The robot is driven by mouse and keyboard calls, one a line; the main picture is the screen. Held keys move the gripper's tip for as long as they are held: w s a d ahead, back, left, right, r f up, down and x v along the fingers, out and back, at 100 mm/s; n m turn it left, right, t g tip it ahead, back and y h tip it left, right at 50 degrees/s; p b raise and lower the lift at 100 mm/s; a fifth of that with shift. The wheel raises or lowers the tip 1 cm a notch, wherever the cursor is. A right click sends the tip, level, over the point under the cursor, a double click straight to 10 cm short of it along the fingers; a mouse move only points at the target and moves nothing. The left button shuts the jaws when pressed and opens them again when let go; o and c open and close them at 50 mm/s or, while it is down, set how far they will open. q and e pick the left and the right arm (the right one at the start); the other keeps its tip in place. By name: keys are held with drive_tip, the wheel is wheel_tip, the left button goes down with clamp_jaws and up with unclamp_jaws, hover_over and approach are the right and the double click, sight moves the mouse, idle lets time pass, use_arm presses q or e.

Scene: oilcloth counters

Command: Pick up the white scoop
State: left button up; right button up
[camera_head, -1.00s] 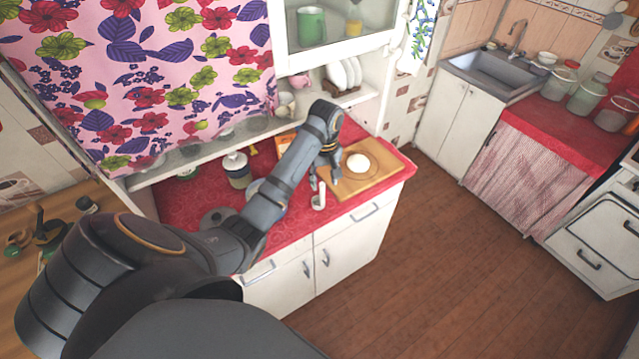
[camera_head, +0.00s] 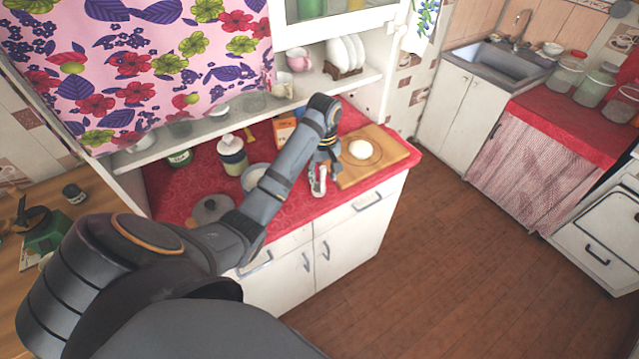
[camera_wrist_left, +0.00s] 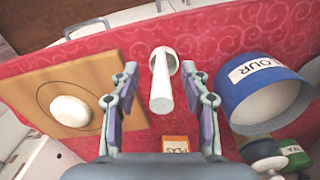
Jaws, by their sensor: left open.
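The white scoop (camera_head: 318,185) is on the red counter, just left of the wooden board. In the left wrist view the scoop (camera_wrist_left: 161,88) lies between the two fingers, with a gap on each side. My left gripper (camera_wrist_left: 159,72) is open around it and holds nothing. In the head view my left gripper (camera_head: 324,166) is right at the scoop and hides part of it. My right gripper is not in view.
A wooden board (camera_head: 392,150) with a white dough ball (camera_head: 360,149) is to the right of the scoop. A grey lid (camera_head: 212,209) lies on the counter.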

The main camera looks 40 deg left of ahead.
sight(322, 183)
use_arm(q)
wheel_tip(322, 183, down, 4)
drive_tip(key=shift+r+b, duration=0.15)
drive_tip(key=shift+b, duration=0.85)
drive_tip(key=shift+a+r, duration=0.1)
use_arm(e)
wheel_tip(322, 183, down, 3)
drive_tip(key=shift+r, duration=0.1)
use_arm(q)
drive_tip(key=shift+c, duration=0.3)
drive_tip(key=c, duration=0.7)
clamp_jaws()
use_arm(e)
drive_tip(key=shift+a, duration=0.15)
